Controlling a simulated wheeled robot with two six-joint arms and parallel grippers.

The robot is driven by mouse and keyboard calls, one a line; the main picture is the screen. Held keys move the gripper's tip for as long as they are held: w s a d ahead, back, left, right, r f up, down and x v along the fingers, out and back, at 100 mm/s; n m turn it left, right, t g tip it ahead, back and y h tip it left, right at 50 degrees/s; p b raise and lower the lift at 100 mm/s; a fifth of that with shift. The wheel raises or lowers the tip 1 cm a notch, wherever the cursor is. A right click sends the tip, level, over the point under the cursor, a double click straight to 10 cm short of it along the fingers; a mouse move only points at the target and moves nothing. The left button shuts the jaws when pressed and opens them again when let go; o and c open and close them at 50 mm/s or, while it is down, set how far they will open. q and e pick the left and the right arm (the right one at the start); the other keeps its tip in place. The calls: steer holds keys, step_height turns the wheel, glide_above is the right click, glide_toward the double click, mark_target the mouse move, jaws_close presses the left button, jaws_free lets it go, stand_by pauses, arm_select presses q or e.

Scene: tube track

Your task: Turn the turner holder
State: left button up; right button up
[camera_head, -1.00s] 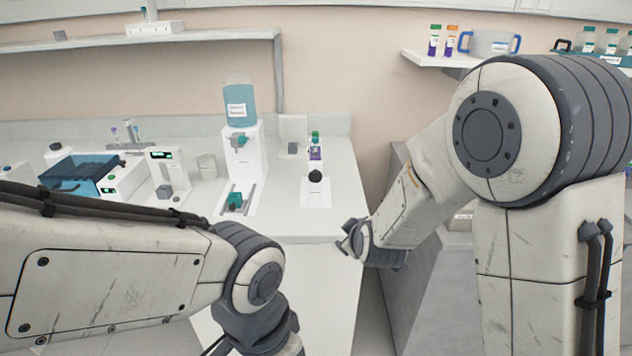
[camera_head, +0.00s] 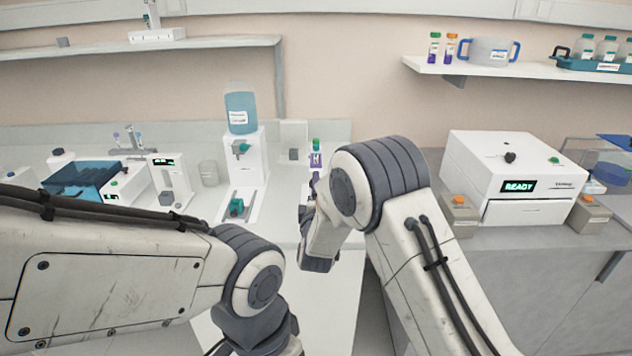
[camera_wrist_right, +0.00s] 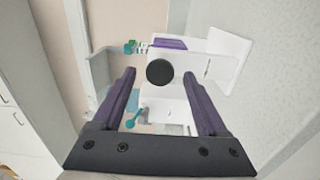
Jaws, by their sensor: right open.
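I cannot tell for sure which part is the turner holder; the likely one is a white stand with a round black knob (camera_wrist_right: 160,72). In the right wrist view the knob lies between the finger tips of my right gripper (camera_wrist_right: 159,76), which is open, with gaps on both sides. I cannot tell the depth between them. In the head view my right arm hides most of this stand. A green-capped tube with a purple label (camera_head: 315,155) stands just behind it. My left gripper is out of view; only its arm shows at lower left.
A white dispenser with a blue bottle (camera_head: 240,112) stands left of the tube, with a teal part (camera_head: 236,207) on a plate before it. Other devices stand further left. A white machine reading READY (camera_head: 515,180) is on the right counter.

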steer(key=shift+w, duration=1.55)
steer(key=shift+c, duration=0.3)
jaws_close()
